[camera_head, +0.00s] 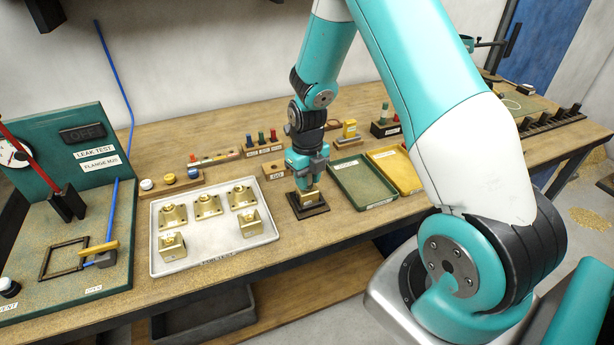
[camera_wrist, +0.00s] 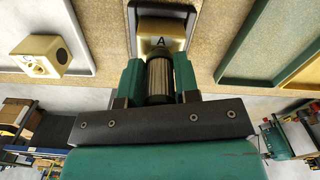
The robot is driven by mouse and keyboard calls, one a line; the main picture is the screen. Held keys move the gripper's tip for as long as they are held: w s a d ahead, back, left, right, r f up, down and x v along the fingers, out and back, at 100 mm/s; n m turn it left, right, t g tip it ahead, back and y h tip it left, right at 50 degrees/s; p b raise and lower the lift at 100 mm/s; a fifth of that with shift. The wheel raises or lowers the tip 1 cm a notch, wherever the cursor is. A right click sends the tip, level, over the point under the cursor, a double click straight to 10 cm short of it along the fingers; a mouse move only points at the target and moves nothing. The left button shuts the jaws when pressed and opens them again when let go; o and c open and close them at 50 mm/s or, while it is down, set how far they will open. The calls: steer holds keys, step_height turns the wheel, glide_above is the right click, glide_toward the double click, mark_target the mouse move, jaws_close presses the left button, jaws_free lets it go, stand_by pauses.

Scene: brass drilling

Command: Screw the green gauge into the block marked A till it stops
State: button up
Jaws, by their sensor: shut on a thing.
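The block marked A (camera_wrist: 150,45) is brass and shows its letter in the wrist view. In the head view the block (camera_head: 310,197) sits in a dark square holder (camera_head: 308,211) on the bench. My gripper (camera_wrist: 160,75) is shut on a grey knurled cylinder (camera_wrist: 159,80), taken to be the gauge's handle. My gripper (camera_head: 307,178) is directly above the block in the head view. No green shows on the held part; its lower end and the thread are hidden, so I cannot tell how deep it sits.
A pale tray (camera_head: 213,262) with several brass blocks lies left of the holder; one marked C (camera_wrist: 38,55) shows in the wrist view. Green (camera_head: 366,205) and yellow (camera_head: 411,183) trays lie right. A small rack of coloured gauges (camera_head: 263,151) stands behind. The leak test stand (camera_head: 70,195) is far left.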

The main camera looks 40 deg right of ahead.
steer(key=o, duration=0.8)
steer(key=shift+c, duration=0.2)
steer(key=n, duration=0.5)
steer(key=shift+n, duration=0.3)
steer(key=n+p, duration=0.1)
steer(key=n, duration=0.6)
steer(key=shift+c, duration=0.4)
